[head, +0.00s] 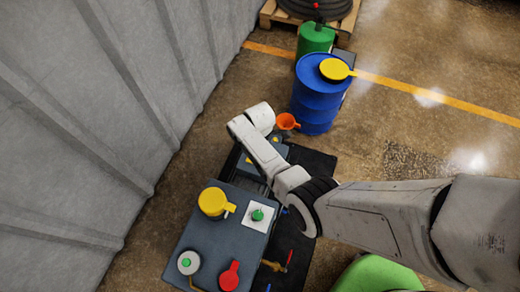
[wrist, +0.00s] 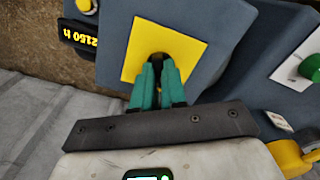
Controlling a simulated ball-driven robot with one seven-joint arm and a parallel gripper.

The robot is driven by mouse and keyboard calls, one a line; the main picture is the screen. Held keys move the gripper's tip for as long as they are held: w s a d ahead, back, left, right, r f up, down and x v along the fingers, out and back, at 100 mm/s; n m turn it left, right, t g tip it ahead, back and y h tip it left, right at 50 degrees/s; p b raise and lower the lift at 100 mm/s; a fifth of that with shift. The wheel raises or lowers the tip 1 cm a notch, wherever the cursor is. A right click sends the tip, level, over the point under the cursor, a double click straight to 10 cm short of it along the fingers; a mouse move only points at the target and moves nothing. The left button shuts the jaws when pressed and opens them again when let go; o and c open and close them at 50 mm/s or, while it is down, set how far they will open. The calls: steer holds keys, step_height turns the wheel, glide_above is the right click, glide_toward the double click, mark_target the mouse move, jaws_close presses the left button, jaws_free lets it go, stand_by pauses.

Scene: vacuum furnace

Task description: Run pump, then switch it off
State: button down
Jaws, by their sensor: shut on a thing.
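In the wrist view the pump's blue-grey housing (wrist: 215,25) carries a yellow square plate (wrist: 185,40) with a small dark part, apparently a switch knob (wrist: 158,56), in its middle. My gripper (wrist: 159,64) has teal fingers close together at this plate, shut on the dark knob. The fingers hide most of the knob, so I cannot tell its setting. A black display (wrist: 78,36) beside the plate reads "2150 h", upside down. In the head view the housing (head: 277,150) is partly behind my arm, and my fingers are hidden.
A nearer blue-grey box (head: 235,245) bears a green button (head: 258,215) on a white plate, a yellow round fitting (head: 213,203) and a red handle (head: 229,277). An orange funnel (head: 287,122) and blue drum (head: 317,100) stand beyond. A corrugated wall (head: 110,110) bounds the left.

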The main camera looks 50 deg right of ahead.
steer(key=c, duration=1.2)
jaws_free()
step_height(320, 180, up, 11)
steer(key=p, duration=0.3)
steer(key=shift+f, duration=0.1)
steer(key=s+a+r+m+p, duration=0.1)
steer(key=s+a+r+m, duration=0.1)
steer(key=s, duration=0.5)
steer(key=s+a+r+m+p, duration=0.1)
steer(key=s+a+r+m, duration=0.1)
steer(key=s+r+m, duration=0.3)
steer(key=s+a+r+m+t+p, duration=0.1)
steer(key=s+a+r+m+p, duration=0.1)
steer(key=s+r, duration=0.5)
steer(key=shift+s+a+r+m, duration=0.1)
steer(key=shift+s+a+m, duration=0.2)
steer(key=shift+s, duration=0.4)
steer(key=shift+s+a+r+m, duration=0.1)
steer(key=shift+s+m, duration=0.25)
steer(key=shift+s, duration=0.4)
steer(key=shift+s+a+m, duration=0.2)
steer(key=shift+s+m, duration=0.15)
steer(key=shift+s, duration=0.35)
